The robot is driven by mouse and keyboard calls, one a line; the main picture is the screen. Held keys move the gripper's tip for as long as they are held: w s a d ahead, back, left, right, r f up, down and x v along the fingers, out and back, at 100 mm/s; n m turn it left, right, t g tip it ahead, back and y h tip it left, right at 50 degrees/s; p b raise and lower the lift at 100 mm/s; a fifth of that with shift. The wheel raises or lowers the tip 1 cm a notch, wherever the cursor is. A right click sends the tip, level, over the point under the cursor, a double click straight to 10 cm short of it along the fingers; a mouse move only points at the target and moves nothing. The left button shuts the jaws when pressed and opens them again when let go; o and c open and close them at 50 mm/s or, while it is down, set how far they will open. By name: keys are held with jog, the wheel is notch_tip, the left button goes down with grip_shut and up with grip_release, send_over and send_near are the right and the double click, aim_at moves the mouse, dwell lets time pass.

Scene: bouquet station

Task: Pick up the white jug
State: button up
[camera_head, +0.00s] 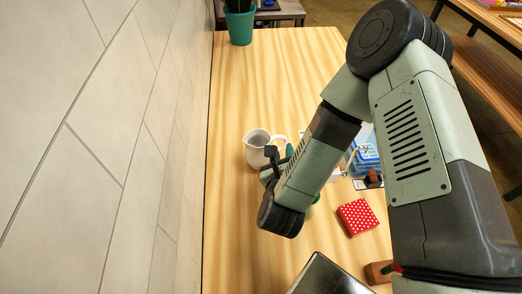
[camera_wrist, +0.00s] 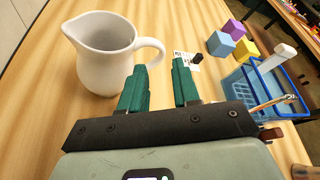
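The white jug (camera_head: 257,148) stands upright on the wooden table in the head view, beside my gripper. In the wrist view the jug (camera_wrist: 104,56) is at the upper left, its open mouth and dark inside showing. Its handle (camera_wrist: 153,50) points right. My gripper (camera_wrist: 160,80) is open, with two green fingers apart and nothing between them. The fingertips are just below the handle in the wrist picture; I cannot tell whether they touch the jug. In the head view my arm hides most of the gripper.
A blue basket (camera_wrist: 262,88) stands to the right, near purple (camera_wrist: 221,43), yellow (camera_wrist: 245,50) and blue (camera_wrist: 234,29) blocks. A red dotted cloth (camera_head: 357,217) lies nearer the front. A green pot (camera_head: 240,24) stands at the far end. A tiled wall (camera_head: 110,150) borders the left.

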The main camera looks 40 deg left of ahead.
aim_at(284, 144)
jog(key=shift+x, duration=3.15)
jog(key=shift+d+f, duration=0.1)
jog(key=shift+f, duration=0.1)
grip_shut()
jog(key=shift+s, duration=0.1)
jog(key=shift+f, duration=0.1)
